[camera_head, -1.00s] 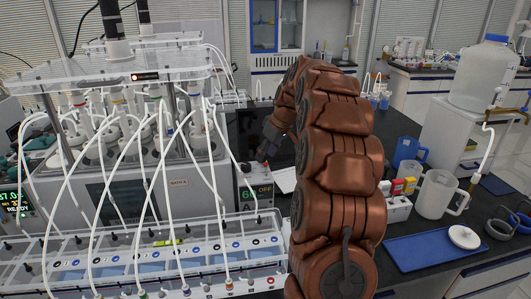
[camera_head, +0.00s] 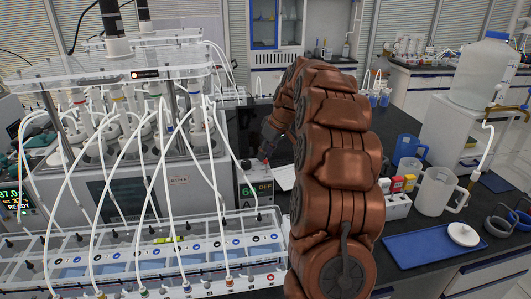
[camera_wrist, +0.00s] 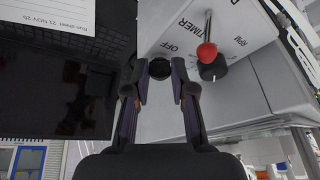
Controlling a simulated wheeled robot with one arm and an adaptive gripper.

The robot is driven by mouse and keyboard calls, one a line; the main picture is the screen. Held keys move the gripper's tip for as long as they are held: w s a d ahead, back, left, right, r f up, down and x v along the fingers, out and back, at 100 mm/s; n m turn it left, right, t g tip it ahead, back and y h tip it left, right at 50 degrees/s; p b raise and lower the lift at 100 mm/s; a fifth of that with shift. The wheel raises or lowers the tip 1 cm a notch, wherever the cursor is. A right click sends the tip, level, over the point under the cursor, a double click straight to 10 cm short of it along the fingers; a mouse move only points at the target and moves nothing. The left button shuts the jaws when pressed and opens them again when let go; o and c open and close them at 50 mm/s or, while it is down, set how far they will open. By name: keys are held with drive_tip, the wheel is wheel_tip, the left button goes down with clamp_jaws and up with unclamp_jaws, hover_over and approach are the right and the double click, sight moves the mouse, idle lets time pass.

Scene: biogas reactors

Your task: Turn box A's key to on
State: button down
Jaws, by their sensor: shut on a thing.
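Box A (camera_head: 257,204) is a small light box beside the large reactor unit, with a green-digit display, the word OFF and a letter A on its front. In the wrist view its top panel (camera_wrist: 185,28) carries the labels OFF, TIMER and RPM. A dark round key head (camera_wrist: 160,68) sits near the OFF label. My gripper (camera_wrist: 160,76) is shut on this key, with one finger on each side. In the head view my gripper (camera_head: 263,152) reaches down to the top of the box. The key's lower part is hidden.
A red-tipped lever (camera_wrist: 207,52) and a black knob (camera_wrist: 213,68) stand close right of my fingers. A dark laptop (camera_wrist: 60,85) lies to the left. Jugs and a blue tray (camera_head: 420,246) are at the right.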

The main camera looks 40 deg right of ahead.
drive_tip(key=shift+a+b, duration=0.1)
drive_tip(key=shift+b, duration=0.2)
drive_tip(key=m+h+b, duration=0.1)
drive_tip(key=m+b, duration=0.1)
drive_tip(key=m, duration=0.1)
drive_tip(key=shift+a+m+h, duration=0.1)
drive_tip(key=shift+m+h, duration=0.2)
drive_tip(key=shift+a+r+m+h+b, duration=0.15)
drive_tip(key=shift+m+h+b, duration=0.6)
drive_tip(key=shift+m, duration=1.05)
drive_tip(key=c, duration=1)
unclamp_jaws()
